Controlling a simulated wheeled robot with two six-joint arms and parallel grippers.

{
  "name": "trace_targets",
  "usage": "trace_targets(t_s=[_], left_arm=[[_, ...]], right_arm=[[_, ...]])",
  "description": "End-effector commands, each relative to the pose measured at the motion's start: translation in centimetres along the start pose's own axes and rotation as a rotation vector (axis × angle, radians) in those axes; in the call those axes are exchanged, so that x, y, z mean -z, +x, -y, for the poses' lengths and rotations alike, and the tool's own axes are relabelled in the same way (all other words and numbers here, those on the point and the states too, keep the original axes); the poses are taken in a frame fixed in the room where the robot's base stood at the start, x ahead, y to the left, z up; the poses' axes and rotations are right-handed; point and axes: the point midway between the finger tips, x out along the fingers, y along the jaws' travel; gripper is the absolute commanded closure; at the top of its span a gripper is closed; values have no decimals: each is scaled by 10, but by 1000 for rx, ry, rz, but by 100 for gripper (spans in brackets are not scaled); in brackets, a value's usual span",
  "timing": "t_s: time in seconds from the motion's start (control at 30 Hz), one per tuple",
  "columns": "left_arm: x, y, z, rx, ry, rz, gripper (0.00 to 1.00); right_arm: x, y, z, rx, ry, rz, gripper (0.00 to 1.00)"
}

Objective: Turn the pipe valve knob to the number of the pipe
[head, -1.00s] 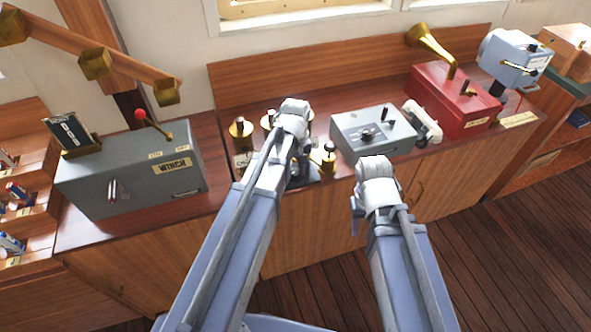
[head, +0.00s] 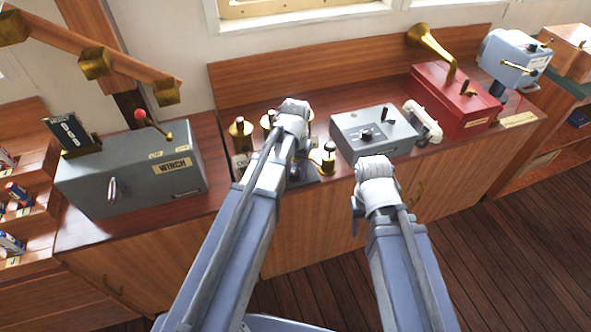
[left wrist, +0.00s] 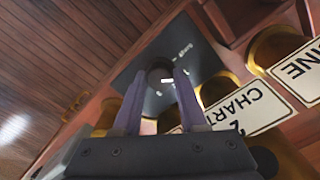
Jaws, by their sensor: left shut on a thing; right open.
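The valve knob (left wrist: 160,72) is a dark round knob on a dark plate (left wrist: 137,82) with small white markings too blurred to read. My left gripper (left wrist: 161,88) is shut on it, one finger on each side. In the head view, my left gripper (head: 297,165) is over the brass pipes, and its own wrist hides the knob. Brass pipes (head: 241,137) stand around the plate. In the left wrist view, one pipe label (left wrist: 245,108) reads CHART with a 2, and another (left wrist: 300,72) ends in INE. My right gripper (head: 357,212) is open and empty in front of the counter.
A grey box (head: 350,145) with a knob and a white handset (head: 424,122) stand to the right of the pipes. A red box (head: 440,105) with a brass horn is further right. The grey winch box (head: 90,185) is on the left. The floor (head: 510,260) is clear.

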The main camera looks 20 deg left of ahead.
Motion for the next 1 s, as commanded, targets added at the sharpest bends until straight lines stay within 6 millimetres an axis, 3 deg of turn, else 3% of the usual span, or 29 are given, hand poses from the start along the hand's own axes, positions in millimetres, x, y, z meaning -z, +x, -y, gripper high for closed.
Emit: trace_targets(t_s=[0.3, 0.8, 0.83, 1.0], left_arm=[[0, 0, 0, 0, 104, 0, 100], [0, 0, 0, 0, 121, 0, 100], [0, 0, 0, 0, 121, 0, 58], [0, 0, 0, 0, 121, 0, 38]], right_arm=[[0, 0, 0, 0, 0, 0, 50], [0, 0, 0, 0, 0, 0, 50], [0, 0, 0, 0, 0, 0, 50], [0, 0, 0, 0, 0, 0, 50]])
